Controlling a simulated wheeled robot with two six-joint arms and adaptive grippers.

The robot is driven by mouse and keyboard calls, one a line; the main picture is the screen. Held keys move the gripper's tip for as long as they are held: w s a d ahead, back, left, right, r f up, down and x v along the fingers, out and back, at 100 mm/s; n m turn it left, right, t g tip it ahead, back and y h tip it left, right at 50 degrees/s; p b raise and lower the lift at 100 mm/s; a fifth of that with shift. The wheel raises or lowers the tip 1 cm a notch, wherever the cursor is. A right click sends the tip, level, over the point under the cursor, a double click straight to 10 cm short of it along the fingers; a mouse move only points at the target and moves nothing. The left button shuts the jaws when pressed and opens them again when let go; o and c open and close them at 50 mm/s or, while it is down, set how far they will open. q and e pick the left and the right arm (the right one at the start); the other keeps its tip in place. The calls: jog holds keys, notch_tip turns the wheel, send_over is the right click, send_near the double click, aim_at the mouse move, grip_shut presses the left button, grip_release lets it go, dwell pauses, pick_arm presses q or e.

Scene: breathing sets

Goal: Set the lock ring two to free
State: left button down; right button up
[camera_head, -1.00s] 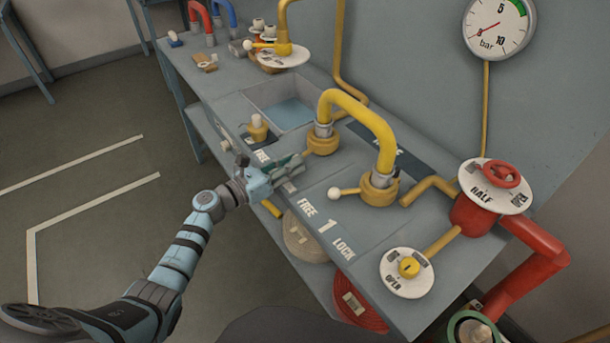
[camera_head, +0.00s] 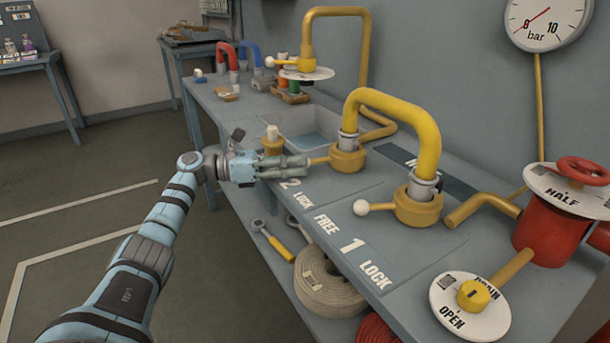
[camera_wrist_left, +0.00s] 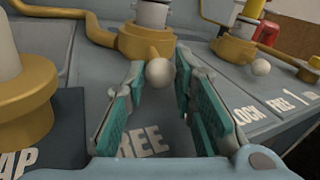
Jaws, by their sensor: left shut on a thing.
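Lock ring two (camera_head: 347,160) is a yellow collar under the far end of the thick yellow hose, with a short lever pointing left towards my left gripper (camera_head: 302,165). It also shows in the left wrist view (camera_wrist_left: 145,42), where its white ball knob (camera_wrist_left: 160,72) sits between my teal-padded fingers (camera_wrist_left: 160,95). My left gripper is shut on this lever; in the head view its fingers hide the knob. The FREE label (camera_wrist_left: 140,142) lies below the fingers, and the LOCK label (camera_wrist_left: 243,110) is to their right. My right gripper is out of view.
Lock ring one (camera_head: 418,207) with its own white-knobbed lever stands to the right. A yellow fitting (camera_head: 273,145) with a pale top stands close behind my left gripper. A round OPEN/DRAIN dial (camera_head: 468,318) and a red valve (camera_head: 560,230) are further right.

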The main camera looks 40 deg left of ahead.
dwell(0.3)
pick_arm(q)
jog(key=c, duration=1.3)
grip_release()
jog(key=shift+c, duration=0.2)
jog(key=shift+a, duration=0.1)
jog(key=v, duration=1.2)
jog(key=shift+c, duration=0.4)
